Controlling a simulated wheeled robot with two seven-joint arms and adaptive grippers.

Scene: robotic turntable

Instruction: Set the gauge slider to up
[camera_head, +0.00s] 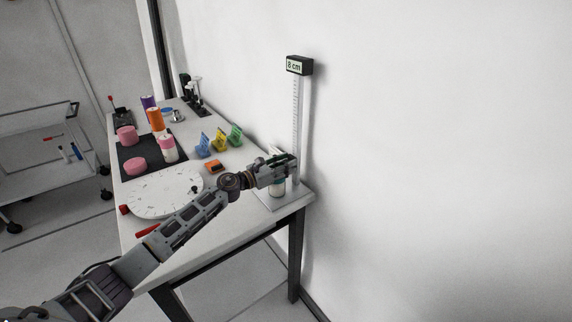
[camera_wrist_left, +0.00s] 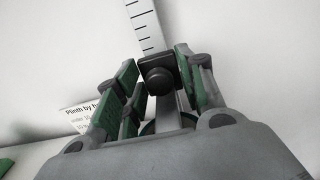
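The height gauge has a tall ruled column (camera_head: 296,115) with a dark display (camera_head: 297,66) on top that reads "8 cm". Its foot is a pale plate (camera_head: 268,202) at the table corner. The slider, a dark block with a round knob (camera_wrist_left: 158,80), sits low on the column. My left gripper (camera_head: 288,166) is at the slider and mostly hides it in the head view. In the left wrist view its green-padded fingers (camera_wrist_left: 157,65) stand apart on either side of the slider; firm contact cannot be told. My right gripper is out of view.
A white turntable disc (camera_head: 165,193) lies on the table (camera_head: 236,214) left of the gauge. Colored holders (camera_head: 219,140), an orange block (camera_head: 212,166) and several cylinders stand behind it. A white wall is close behind the gauge. A placard (camera_wrist_left: 82,117) stands nearby.

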